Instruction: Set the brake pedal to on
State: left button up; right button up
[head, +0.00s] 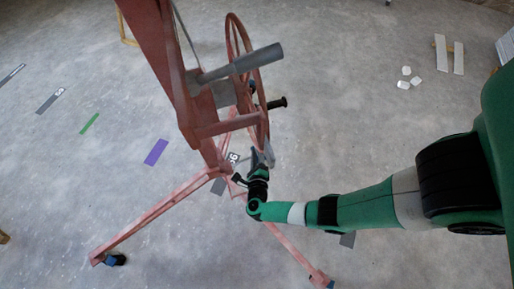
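The red panel lift (168,70) stands on the grey floor on splayed legs, with a hand wheel (262,95) on its right side. My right gripper (263,157) is low at the lift, just below the wheel and beside the lower post. A small dark part (238,180) sits left of it near where the legs meet; I cannot tell whether it is the brake pedal. The pedal's position is not clear. The fingers are too small and overlapped to show whether they are open or touching anything. My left gripper is out of view.
A grey bar (240,63) sticks out right from the lift's post, above my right gripper. A black handle (277,103) projects from the wheel. Lift legs (150,222) spread along the floor. Pale boards (441,53) and small white pieces (404,84) lie at upper right. Floor at left is mostly clear.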

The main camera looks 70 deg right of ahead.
jog(key=shift+w+d+f, duration=0.1)
jog(key=shift+w+d, duration=0.3)
jog(key=shift+d, duration=0.2)
jog(key=shift+a, duration=0.1)
grip_shut()
dwell(0.9)
